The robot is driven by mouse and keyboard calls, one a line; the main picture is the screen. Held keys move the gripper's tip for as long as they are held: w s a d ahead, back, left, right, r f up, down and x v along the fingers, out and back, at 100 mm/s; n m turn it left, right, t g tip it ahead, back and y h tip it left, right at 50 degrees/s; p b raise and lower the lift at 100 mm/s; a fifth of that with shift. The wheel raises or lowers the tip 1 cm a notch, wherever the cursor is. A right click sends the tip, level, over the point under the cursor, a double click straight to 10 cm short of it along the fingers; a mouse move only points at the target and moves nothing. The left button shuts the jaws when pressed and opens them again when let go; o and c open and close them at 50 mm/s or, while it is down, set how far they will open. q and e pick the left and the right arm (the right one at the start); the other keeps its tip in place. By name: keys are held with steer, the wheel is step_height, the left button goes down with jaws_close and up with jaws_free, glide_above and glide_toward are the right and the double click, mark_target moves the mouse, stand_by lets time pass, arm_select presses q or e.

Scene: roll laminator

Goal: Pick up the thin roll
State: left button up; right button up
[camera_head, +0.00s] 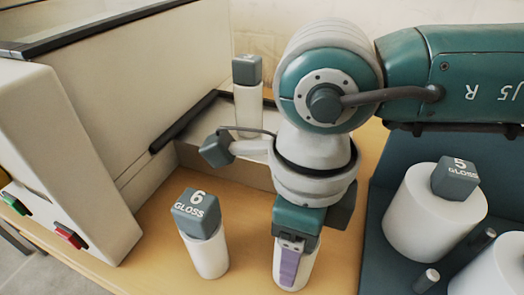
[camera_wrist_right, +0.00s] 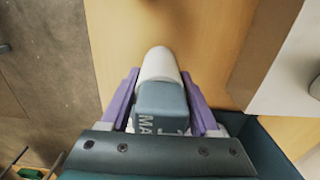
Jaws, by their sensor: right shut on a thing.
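My right gripper (camera_head: 290,258) points down at the front middle of the table in the head view. It is shut on a thin white roll (camera_head: 292,277) with a grey cap. In the right wrist view, the purple fingers of the gripper (camera_wrist_right: 158,90) sit on both sides of the roll's grey cap (camera_wrist_right: 160,103), lettered "MA" as far as it shows. The white end of the roll (camera_wrist_right: 160,64) sticks out beyond the fingers. I cannot tell whether it touches the table. My left gripper is out of view.
Another thin roll (camera_head: 206,256), capped "6 GLOSS", stands left of my gripper. A further capped thin roll (camera_head: 248,108) stands behind. The laminator (camera_head: 70,150) fills the left. A dark rack (camera_head: 376,240) on the right holds thick rolls, one (camera_head: 425,220) capped "5 GLOSS".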

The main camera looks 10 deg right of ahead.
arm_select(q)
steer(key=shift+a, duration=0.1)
arm_select(e)
steer(key=c, duration=0.4)
steer(key=shift+r, duration=0.1)
steer(key=shift+c, duration=0.2)
